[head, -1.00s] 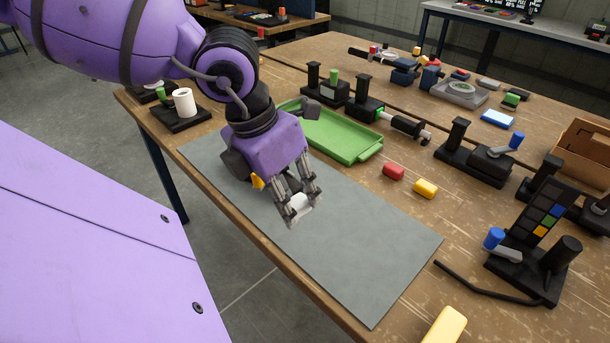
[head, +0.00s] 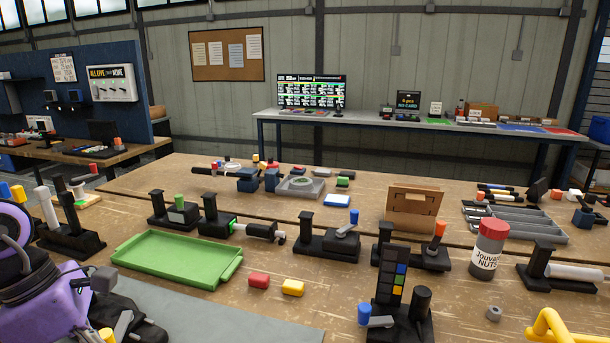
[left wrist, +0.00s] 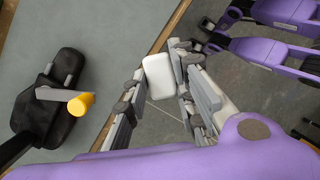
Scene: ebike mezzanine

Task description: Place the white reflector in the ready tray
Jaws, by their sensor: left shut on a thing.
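The white reflector (left wrist: 168,76) is a small rounded white block. It shows in the left wrist view, pinched between the fingers of my left gripper (left wrist: 163,82), above the table's front edge and the floor. In the head view only the purple wrist part of my left arm shows at the lower left; its fingertips and the reflector are out of that view. A shallow green tray (head: 175,259) lies on the table, just beyond and right of that wrist. It looks empty. No label reads on it. My right gripper is not in view.
A grey mat (head: 215,312) covers the near table. A black fixture with a yellow-handled lever (left wrist: 80,104) stands beside my gripper. Red (head: 259,280) and yellow (head: 293,287) blocks lie right of the tray; black fixtures (head: 213,222) stand behind it. A nuts jar (head: 488,250) stands right.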

